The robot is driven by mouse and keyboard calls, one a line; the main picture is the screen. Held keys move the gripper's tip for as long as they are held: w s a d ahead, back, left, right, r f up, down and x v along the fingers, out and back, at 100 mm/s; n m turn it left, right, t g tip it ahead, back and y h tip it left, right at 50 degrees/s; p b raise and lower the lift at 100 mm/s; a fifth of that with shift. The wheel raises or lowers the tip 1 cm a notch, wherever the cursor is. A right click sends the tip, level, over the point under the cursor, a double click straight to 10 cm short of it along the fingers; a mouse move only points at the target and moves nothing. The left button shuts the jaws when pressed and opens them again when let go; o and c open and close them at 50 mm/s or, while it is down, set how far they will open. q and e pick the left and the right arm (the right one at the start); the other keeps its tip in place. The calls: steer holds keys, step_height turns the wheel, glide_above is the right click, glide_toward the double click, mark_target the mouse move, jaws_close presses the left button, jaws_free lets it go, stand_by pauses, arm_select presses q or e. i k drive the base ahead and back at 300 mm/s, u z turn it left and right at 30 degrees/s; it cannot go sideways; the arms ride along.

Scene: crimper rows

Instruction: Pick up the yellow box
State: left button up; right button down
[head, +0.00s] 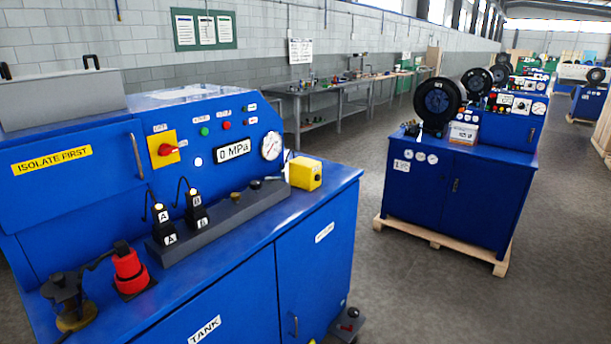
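The yellow box (305,173) sits on the blue bench top of the near machine, close to its right end. It stands just beyond the right end of a dark grey block and below the round gauge. Its front and top faces show, with a small dark mark on the front. Neither of my grippers is in the head view, and nothing touches the box from above.
The blue machine's bench (240,240) holds a grey block (225,223) with black connectors, a red cylindrical part (129,268) and a dark brass-based fitting (70,300). A second blue machine (450,190) stands on a pallet at right. Open floor lies between them.

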mark_target(303, 171)
steer(key=z, duration=0.95)
steer(key=i, duration=5.5)
steer(key=u, duration=2.8)
steer(key=i, duration=1.65)
steer(key=u, duration=0.3)
